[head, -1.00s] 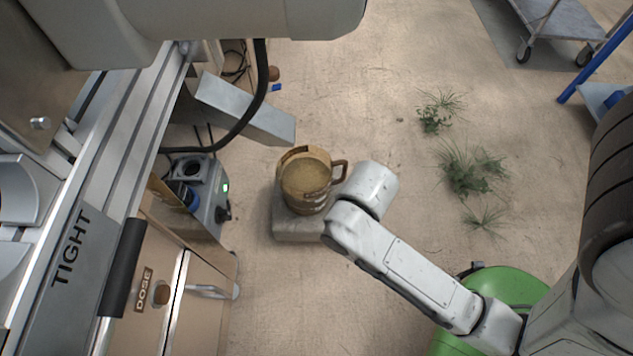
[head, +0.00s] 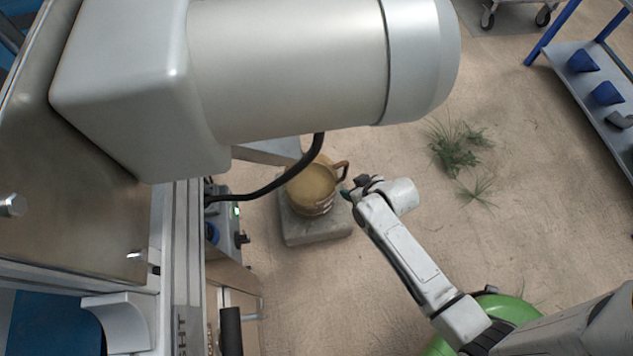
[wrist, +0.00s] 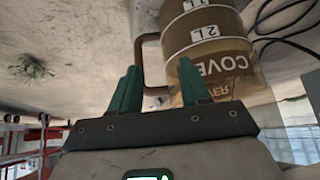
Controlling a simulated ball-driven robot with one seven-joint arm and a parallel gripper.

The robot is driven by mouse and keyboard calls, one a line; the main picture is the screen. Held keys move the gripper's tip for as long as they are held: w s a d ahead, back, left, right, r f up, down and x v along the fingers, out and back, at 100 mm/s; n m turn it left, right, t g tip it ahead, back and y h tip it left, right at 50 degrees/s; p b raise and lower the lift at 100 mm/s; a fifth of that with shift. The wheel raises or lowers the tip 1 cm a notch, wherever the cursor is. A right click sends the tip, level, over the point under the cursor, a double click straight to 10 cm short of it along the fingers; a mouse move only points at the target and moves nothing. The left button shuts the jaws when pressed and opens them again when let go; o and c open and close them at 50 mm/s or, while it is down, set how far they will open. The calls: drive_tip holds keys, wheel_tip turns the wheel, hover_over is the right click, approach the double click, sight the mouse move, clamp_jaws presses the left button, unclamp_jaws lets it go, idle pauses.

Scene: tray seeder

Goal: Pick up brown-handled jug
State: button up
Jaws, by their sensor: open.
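The brown-handled jug (head: 312,188) is a tan measuring jug standing upright on a grey block (head: 318,228). Its brown handle points right, toward my arm. In the wrist view the jug (wrist: 205,40) appears upside down with measure marks and lettering, and its handle (wrist: 146,62) lies just beyond the fingers. My gripper (head: 357,187) is close to the right of the handle in the head view. In the wrist view my gripper (wrist: 160,92) has its green fingers apart and empty. I cannot tell whether a finger touches the handle or jug.
A big grey machine cylinder (head: 300,65) and a black cable (head: 270,187) hang over the jug's left side. A grey control box (head: 226,222) stands left of the block. Weeds (head: 455,150) grow right of it. A blue-framed shelf (head: 590,85) is at the upper right.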

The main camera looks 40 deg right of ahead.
sight(345, 172)
drive_tip(key=shift+m+t+h, duration=0.5)
drive_tip(key=shift+t+h, duration=0.2)
drive_tip(key=shift+t, duration=0.2)
drive_tip(key=w+d+f+b, duration=0.1)
drive_tip(key=w+d+f, duration=0.1)
drive_tip(key=f, duration=0.1)
drive_tip(key=w+d+f+b, duration=0.2)
drive_tip(key=w+f, duration=0.1)
drive_tip(key=w+d+f+b, duration=0.2)
drive_tip(key=w+f, duration=0.1)
drive_tip(key=shift+w+f, duration=0.1)
drive_tip(key=shift+f, duration=0.2)
clamp_jaws()
idle(0.7)
drive_tip(key=shift+w+r, duration=0.1)
drive_tip(key=shift+r, duration=0.05)
